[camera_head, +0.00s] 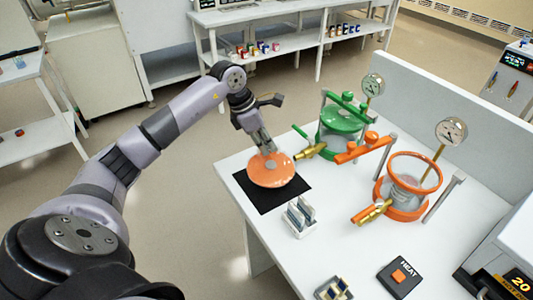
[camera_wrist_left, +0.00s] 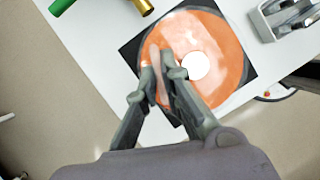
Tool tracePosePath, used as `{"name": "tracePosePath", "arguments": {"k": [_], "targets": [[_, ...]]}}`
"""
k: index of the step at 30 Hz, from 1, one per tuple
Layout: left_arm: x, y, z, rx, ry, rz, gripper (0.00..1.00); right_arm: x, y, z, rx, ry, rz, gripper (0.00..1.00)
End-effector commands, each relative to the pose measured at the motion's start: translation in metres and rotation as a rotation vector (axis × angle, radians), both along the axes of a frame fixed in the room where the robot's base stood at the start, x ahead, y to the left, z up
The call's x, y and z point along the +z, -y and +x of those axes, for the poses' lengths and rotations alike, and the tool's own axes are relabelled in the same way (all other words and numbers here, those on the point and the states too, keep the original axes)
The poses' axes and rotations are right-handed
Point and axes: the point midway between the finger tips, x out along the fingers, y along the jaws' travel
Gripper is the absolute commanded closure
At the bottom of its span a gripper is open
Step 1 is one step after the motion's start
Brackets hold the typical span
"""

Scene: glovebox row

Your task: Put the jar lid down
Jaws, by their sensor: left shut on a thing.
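The orange, disc-shaped jar lid (camera_head: 268,176) is at my left gripper (camera_head: 266,146), which is shut on the raised grip on its top. The lid lies over a black square mat (camera_head: 272,202) near the left edge of the white table. In the left wrist view the lid (camera_wrist_left: 228,45) covers most of the mat (camera_wrist_left: 131,48), and my left fingertips (camera_wrist_left: 164,62) pinch a fin-like grip. I cannot tell whether the lid touches the mat. An open orange jar (camera_head: 403,190) stands to the right. My right gripper is not in view.
A green jar (camera_head: 341,137) with a gauge and brass valve stands behind the lid, close to it. A small slotted rack (camera_head: 299,217) sits just in front of the mat. A heat switch (camera_head: 398,278) and small tray (camera_head: 333,289) are nearer the front.

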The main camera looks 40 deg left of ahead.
Motion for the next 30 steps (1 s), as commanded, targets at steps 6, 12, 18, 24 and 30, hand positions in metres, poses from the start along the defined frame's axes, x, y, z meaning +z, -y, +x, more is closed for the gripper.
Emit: {"name": "tracePosePath", "arguments": {"k": [6, 12, 18, 24, 30], "targets": [[-0.015, 0.000, 0.000, 0.001, -0.001, -0.002, 1.00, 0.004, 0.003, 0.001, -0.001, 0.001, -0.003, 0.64], [-0.042, 0.000, 0.000, 0.001, -0.003, -0.002, 1.00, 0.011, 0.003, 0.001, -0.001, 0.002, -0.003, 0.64], [-0.047, 0.000, 0.000, 0.001, 0.002, 0.001, 1.00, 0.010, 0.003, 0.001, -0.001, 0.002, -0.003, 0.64], [-0.048, 0.000, 0.000, 0.000, -0.001, 0.001, 0.83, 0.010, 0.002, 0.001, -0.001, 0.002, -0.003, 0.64], [-0.048, 0.000, 0.000, 0.000, 0.000, 0.000, 0.72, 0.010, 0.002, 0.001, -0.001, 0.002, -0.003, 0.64]]}}
